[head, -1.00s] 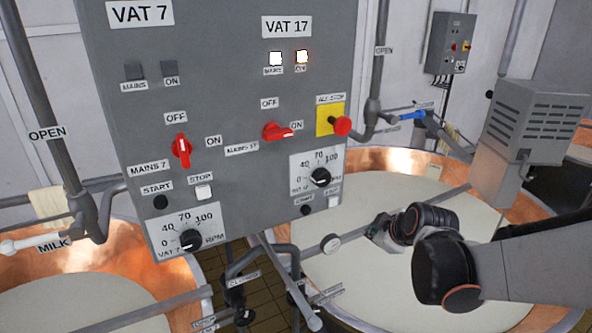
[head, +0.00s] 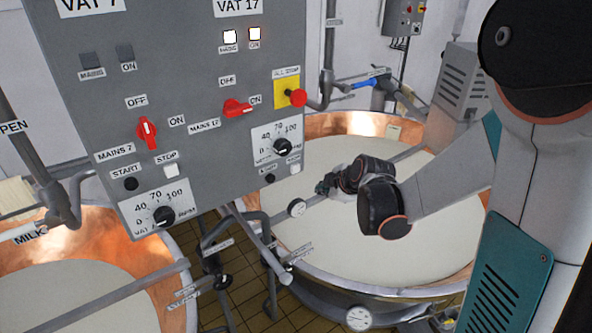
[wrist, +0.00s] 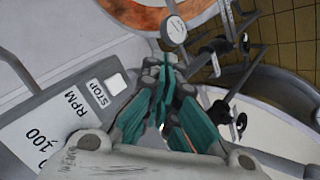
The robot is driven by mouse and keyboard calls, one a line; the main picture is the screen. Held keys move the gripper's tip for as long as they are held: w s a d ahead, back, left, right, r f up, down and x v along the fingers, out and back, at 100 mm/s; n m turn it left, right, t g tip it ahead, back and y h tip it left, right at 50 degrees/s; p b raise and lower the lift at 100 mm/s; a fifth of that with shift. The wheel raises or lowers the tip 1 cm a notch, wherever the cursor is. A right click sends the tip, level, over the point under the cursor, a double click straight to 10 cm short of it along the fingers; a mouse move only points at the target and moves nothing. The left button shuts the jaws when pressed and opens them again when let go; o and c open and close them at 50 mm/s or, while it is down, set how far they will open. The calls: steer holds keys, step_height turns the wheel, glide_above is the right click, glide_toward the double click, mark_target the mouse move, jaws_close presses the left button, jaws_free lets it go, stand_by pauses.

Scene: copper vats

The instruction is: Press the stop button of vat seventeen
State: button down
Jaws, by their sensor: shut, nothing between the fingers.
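The grey panel (head: 200,160) carries the VAT 17 controls on its right half. The small white stop button (head: 295,168) is at its lower right, beside the black start button (head: 270,179) and below the RPM dial (head: 282,147). My gripper (head: 325,187) is shut and empty, to the right of and slightly below this stop button in the head view. In the wrist view the button (wrist: 116,84) with its STOP label shows left of my teal fingers (wrist: 166,68). The fingers look apart from it; the depth gap is hard to judge.
The VAT 7 stop button (head: 171,170) is on the panel's left half. A red all-stop knob (head: 298,97) on a yellow plate sits above the VAT 17 dial. The milk-filled vat (head: 420,255) lies under my arm.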

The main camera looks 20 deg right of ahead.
mark_target(295, 168)
steer(key=w+a, duration=0.2)
steer(key=w, duration=0.6)
steer(key=shift+a, duration=0.25)
steer(key=shift+w, duration=0.1)
stand_by(1.2)
steer(key=shift+w+a, duration=0.15)
steer(key=shift+w, duration=0.1)
steer(key=shift+w+a+b, duration=0.15)
steer(key=shift+w+b, duration=0.3)
steer(key=shift+w, duration=0.05)
stand_by(0.8)
steer(key=shift+s, duration=0.2)
steer(key=shift+s+d, duration=0.25)
steer(key=shift+s, duration=0.45)
